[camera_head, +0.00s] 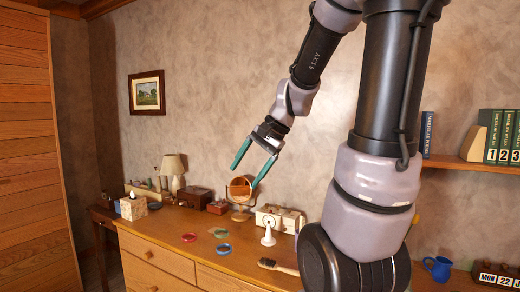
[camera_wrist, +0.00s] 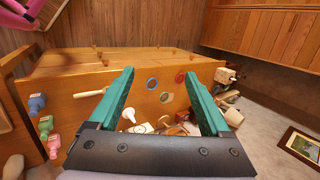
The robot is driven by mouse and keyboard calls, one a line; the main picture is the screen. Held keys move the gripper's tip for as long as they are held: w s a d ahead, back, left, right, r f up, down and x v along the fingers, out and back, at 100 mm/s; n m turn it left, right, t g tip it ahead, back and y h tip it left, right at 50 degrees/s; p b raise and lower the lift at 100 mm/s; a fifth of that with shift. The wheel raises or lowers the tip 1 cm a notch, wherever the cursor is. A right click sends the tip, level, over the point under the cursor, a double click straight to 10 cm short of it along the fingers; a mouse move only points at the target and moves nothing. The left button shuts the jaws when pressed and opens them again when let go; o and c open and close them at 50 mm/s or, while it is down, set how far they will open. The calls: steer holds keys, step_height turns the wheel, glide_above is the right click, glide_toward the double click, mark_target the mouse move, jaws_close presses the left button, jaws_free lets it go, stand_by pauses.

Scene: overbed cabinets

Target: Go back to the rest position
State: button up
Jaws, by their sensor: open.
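My gripper (camera_head: 254,168) is open and empty, raised above the wooden dresser (camera_head: 160,256) in the head view. Its two teal fingers are spread wide apart and point down and to the left. In the wrist view my gripper (camera_wrist: 160,90) shows both teal fingers apart, with nothing between them but the dresser top and small objects beyond.
Coloured rings (camera_head: 222,249), a brush (camera_head: 278,267), a white figure (camera_head: 268,236), wooden boxes (camera_head: 195,197) and a lamp (camera_head: 173,170) stand on the dresser. A shelf with books (camera_head: 497,140) is at the right. A framed picture (camera_head: 147,93) hangs on the wall. The front-left dresser top is fairly clear.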

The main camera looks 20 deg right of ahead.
steer(key=s+r+n+t+h, duration=0.2)
steer(key=s+r+n, duration=0.4)
steer(key=s, duration=0.3)
steer(key=shift+s+a+r+t+h, duration=0.3)
steer(key=shift+r+t+h, duration=0.15)
steer(key=shift+r, duration=0.2)
